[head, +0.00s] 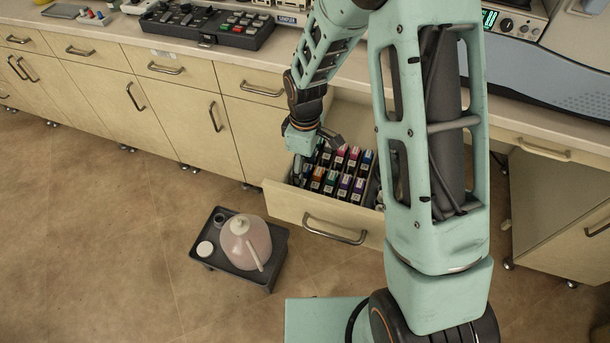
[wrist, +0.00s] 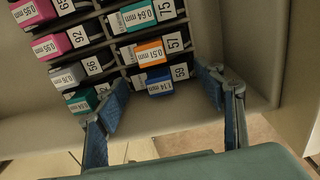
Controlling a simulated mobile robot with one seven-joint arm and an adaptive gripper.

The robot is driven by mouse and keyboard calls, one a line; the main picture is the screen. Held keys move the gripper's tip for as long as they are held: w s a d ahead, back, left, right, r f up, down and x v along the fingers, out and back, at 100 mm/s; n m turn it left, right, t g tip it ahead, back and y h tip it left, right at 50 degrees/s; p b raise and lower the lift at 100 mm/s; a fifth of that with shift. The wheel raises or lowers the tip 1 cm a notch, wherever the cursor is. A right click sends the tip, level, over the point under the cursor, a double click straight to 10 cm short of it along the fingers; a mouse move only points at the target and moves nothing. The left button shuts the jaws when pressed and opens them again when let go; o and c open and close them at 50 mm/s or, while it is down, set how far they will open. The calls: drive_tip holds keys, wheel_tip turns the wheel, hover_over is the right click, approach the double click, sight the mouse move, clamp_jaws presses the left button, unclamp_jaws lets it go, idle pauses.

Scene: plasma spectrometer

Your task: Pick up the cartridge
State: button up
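Several cartridges with coloured ends and white number labels stand in rows in an open drawer (head: 290,207). A green-ended cartridge (wrist: 82,101) and a grey-ended one (wrist: 66,75) are in the row to the left. In the head view my gripper (head: 316,153) is over the drawer's left part.
The drawer's front wall and side are close to my fingers. A dark stool (head: 272,277) with a pinkish jug (head: 245,243) stands on the floor left of the drawer. The counter (head: 150,38) above holds a dark control panel (head: 210,23) and other instruments.

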sight(305, 168)
drive_tip(key=c, duration=0.8)
drive_tip(key=shift+r, duration=0.45)
drive_tip(key=c, duration=0.8)
wheel_tip(305, 168, up, 17)
drive_tip(key=p, duration=0.1)
drive_tip(key=shift+p, duration=0.4)
